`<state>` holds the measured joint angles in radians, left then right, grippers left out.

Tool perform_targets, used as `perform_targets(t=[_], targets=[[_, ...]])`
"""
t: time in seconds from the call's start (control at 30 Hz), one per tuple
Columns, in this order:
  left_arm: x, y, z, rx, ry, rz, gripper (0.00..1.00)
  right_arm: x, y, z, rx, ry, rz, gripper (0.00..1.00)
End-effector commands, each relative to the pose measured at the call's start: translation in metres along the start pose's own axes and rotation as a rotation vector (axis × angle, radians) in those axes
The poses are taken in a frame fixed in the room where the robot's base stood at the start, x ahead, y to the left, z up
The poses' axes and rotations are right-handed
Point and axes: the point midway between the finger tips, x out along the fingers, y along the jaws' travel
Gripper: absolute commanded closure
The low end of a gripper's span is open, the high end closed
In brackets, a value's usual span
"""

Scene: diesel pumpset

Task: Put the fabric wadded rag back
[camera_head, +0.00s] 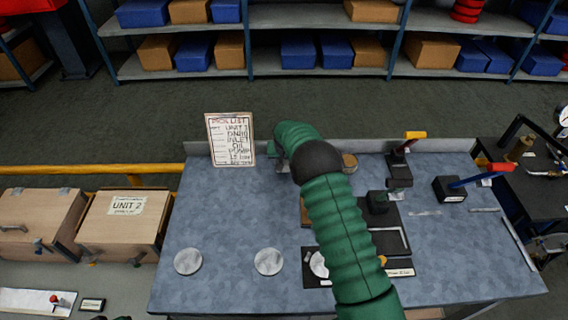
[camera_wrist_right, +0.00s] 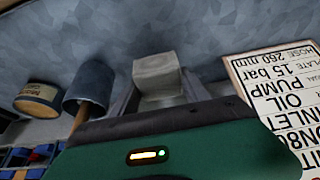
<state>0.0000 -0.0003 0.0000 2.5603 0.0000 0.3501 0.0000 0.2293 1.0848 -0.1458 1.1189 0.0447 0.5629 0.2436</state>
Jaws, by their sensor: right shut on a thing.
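My right arm reaches up over the blue-grey bench (camera_head: 225,215) from the bottom of the head view. Its gripper (camera_head: 283,164) is at the back of the bench, just right of the pick list board, and is mostly hidden by my own arm. In the right wrist view the gripper (camera_wrist_right: 165,100) is shut on a pale grey, blocky wad (camera_wrist_right: 158,76), which I take to be the fabric rag. The wad sticks out beyond the fingers. I cannot tell whether it touches the bench.
The pick list board (camera_head: 230,139) stands close beside the gripper, also in the wrist view (camera_wrist_right: 280,90). A dark mallet-like head (camera_wrist_right: 88,88) and a round tin (camera_wrist_right: 40,98) are on the other side. Two pale discs (camera_head: 188,261) (camera_head: 268,261) lie on the left-front bench, with clear room around them.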

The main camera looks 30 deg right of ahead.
Motion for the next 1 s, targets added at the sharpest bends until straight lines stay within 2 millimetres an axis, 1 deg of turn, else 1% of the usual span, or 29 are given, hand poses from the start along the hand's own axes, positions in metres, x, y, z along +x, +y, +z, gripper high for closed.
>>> perform_targets(t=[0.03,0.1,0.3,0.33,0.47,0.5,0.73,0.83,0.93,1.0], targets=[[-0.004,0.000,-0.001,0.000,0.000,0.000,0.64,0.009,0.000,0.004,-0.001,-0.004,0.001,0.90],[-0.005,0.000,-0.001,0.000,0.000,0.000,0.64,0.017,-0.001,0.007,0.000,-0.002,0.000,0.90],[-0.004,0.000,-0.001,0.000,0.000,0.000,0.64,0.020,-0.001,0.007,0.000,0.001,0.000,0.90],[-0.004,0.000,-0.001,0.000,0.000,0.000,0.64,0.020,-0.001,0.008,0.000,0.001,0.000,0.44],[-0.004,0.000,-0.001,0.000,0.000,0.000,0.64,0.019,-0.001,0.008,0.000,0.001,0.000,0.27],[-0.004,0.000,-0.001,0.000,0.000,0.000,0.64,0.019,-0.001,0.008,0.000,0.001,0.000,0.24],[-0.004,0.000,-0.001,0.000,0.000,0.000,0.64,0.019,-0.001,0.007,0.000,0.001,0.000,0.24],[-0.004,0.000,-0.001,0.000,0.000,0.000,0.64,0.015,-0.001,0.007,0.000,0.002,0.000,0.24],[-0.003,0.000,-0.001,0.000,0.000,0.000,0.64,-0.001,-0.001,0.006,0.000,0.004,-0.001,0.24],[-0.002,0.000,-0.001,0.000,0.000,0.000,0.64,-0.018,-0.001,0.006,-0.001,0.005,-0.002,0.24]])
